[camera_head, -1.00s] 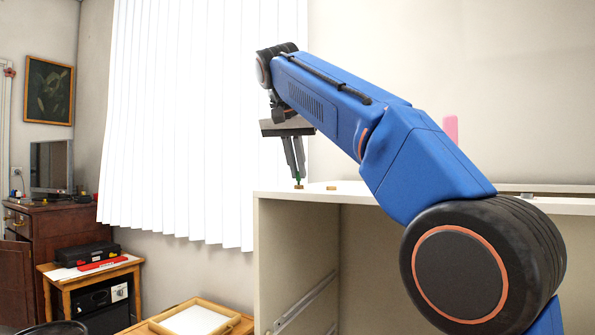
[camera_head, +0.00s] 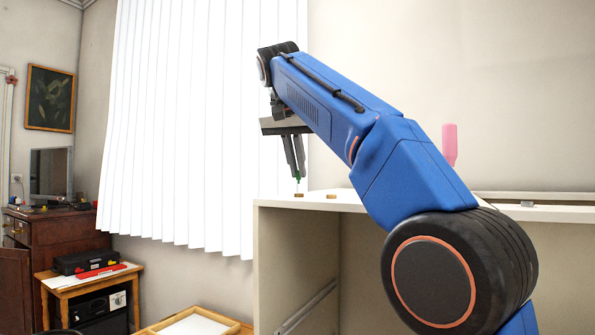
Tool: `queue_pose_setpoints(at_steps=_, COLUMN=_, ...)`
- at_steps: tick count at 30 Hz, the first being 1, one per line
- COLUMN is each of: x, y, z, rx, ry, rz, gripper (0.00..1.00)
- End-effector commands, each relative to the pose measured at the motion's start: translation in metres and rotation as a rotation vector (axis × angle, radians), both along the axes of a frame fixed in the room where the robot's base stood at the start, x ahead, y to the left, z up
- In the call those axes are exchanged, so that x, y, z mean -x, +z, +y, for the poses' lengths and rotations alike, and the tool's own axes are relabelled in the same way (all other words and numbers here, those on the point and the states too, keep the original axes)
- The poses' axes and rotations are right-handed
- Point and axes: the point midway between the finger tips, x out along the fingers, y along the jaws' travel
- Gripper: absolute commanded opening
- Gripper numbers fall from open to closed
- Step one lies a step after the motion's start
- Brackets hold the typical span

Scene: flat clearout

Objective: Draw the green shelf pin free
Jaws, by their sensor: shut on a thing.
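The green shelf pin (camera_head: 297,180) is small and upright near the left end of the white cabinet top (camera_head: 350,202). My gripper (camera_head: 297,176) points down, shut on its green upper part. A thin pale shank shows below the green. Under it sits a brass-coloured collar (camera_head: 298,195) on the cabinet top. I cannot tell whether the shank's lower tip is still inside the collar or just above it.
A second brass collar (camera_head: 331,196) sits just right of the first. A pink bottle-like object (camera_head: 449,145) stands behind my arm. White blinds (camera_head: 200,120) hang behind the gripper. A wooden tray (camera_head: 190,322) lies low at left.

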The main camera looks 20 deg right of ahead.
Motion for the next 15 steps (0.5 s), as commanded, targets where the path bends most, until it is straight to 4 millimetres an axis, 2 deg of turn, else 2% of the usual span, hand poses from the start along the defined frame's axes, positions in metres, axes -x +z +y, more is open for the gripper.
queue_pose_setpoints(at_steps=15, x=0.000, y=0.029, z=0.000, rx=0.000, ry=-0.001, rz=0.000, gripper=0.00)
